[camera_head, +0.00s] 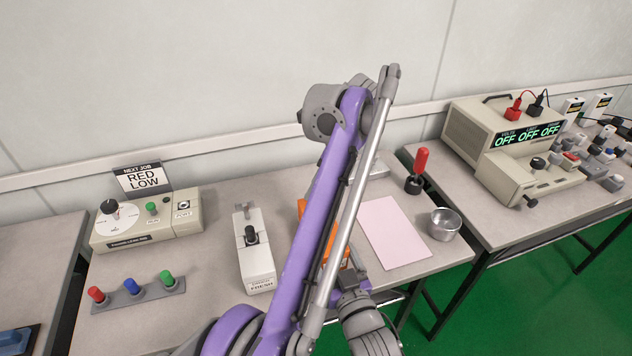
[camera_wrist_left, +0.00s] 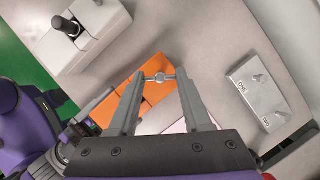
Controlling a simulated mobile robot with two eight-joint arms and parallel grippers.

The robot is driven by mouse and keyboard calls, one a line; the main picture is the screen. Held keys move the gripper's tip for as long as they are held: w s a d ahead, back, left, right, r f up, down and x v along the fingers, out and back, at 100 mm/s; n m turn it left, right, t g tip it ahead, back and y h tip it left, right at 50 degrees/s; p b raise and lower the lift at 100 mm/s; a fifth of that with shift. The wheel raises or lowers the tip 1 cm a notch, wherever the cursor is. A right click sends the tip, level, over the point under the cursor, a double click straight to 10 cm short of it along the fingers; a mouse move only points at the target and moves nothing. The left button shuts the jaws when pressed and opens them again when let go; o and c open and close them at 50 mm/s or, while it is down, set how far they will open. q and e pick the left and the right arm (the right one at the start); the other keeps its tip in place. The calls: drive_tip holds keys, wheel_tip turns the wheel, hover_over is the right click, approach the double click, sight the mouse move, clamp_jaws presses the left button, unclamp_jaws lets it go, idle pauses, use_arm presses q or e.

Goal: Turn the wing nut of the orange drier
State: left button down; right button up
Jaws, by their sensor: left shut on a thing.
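The orange drier (camera_head: 302,208) is mostly hidden behind my purple arm in the head view; bits of orange show on either side of the arm. The left wrist view shows its orange body (camera_wrist_left: 112,105) under my gripper. The small metallic wing nut (camera_wrist_left: 160,77) sits between the fingertips of my left gripper (camera_wrist_left: 160,80). The gripper is shut on it, one finger on each side. In the head view my arm hides the fingertips and the wing nut. My right gripper is in neither view.
Left of the drier stand a white tester (camera_head: 255,262) with a black knob, a dial box (camera_head: 140,222) and a rack of coloured knobs (camera_head: 138,293). To the right are a pink sheet (camera_head: 394,232), a metal bowl (camera_head: 444,224) and a red-handled tool (camera_head: 420,162). A silver block (camera_wrist_left: 262,90) lies nearby.

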use_arm(q)
drive_tip(key=shift+c, duration=1.6)
unclamp_jaws()
